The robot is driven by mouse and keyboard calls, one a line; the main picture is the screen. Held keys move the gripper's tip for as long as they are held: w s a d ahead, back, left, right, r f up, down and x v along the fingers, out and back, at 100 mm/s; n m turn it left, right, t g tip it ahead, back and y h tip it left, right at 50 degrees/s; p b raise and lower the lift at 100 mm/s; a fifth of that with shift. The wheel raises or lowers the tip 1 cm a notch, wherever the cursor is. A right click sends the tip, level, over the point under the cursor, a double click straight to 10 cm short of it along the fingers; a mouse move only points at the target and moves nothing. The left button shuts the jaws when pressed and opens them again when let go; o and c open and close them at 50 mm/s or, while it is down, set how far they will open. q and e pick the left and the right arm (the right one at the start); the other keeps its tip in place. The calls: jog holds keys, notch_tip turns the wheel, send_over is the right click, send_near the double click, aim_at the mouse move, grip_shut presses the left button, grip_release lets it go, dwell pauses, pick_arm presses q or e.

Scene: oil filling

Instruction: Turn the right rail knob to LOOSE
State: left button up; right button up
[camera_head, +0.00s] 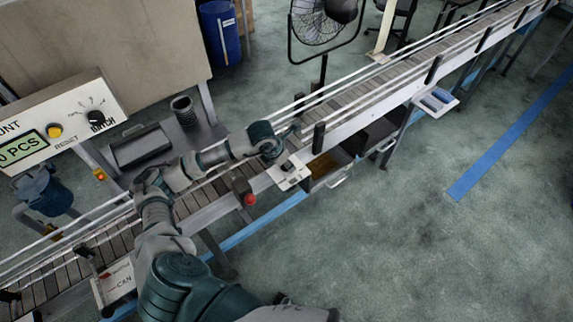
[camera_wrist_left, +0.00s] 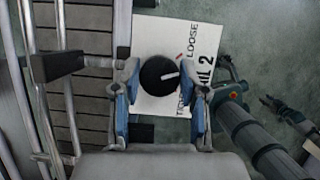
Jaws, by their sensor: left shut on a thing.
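The right rail knob (camera_wrist_left: 158,75) is a round black dial with a white pointer line, on a white plate (camera_wrist_left: 150,38) marked "2". LOOSE is printed at the plate's upper right, and TIGHT is partly hidden lower down. The pointer aims right and slightly up, between the two words. My left gripper (camera_wrist_left: 163,92) is shut on the knob, one finger on each side. In the head view my left gripper (camera_head: 284,160) is over the same white plate (camera_head: 293,181) on the conveyor's near side.
The conveyor (camera_head: 350,92) runs diagonally from lower left to upper right. A red button (camera_head: 250,199) on a box stands left of the plate. A counter panel (camera_head: 60,130) is at left, and a fan (camera_head: 320,25) stands behind. Floor at right is clear.

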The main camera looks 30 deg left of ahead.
pick_arm(q)
jog(key=n+y+b, duration=0.1)
jog(key=n, duration=0.1)
jog(key=n+b, duration=0.1)
jog(key=n, duration=0.1)
jog(key=shift+d+f+n+y, duration=0.1)
jog(key=shift+f+n+y, duration=0.1)
jog(key=shift+n+y, duration=0.15)
jog(key=shift+s+n+y+b, duration=0.15)
jog(key=shift+n+y+b, duration=0.5)
jog(key=shift+n, duration=0.9)
jog(key=shift+r+n, duration=0.1)
jog(key=shift+n, duration=0.2)
jog(key=o, duration=0.9)
jog(key=shift+o, duration=1.1)
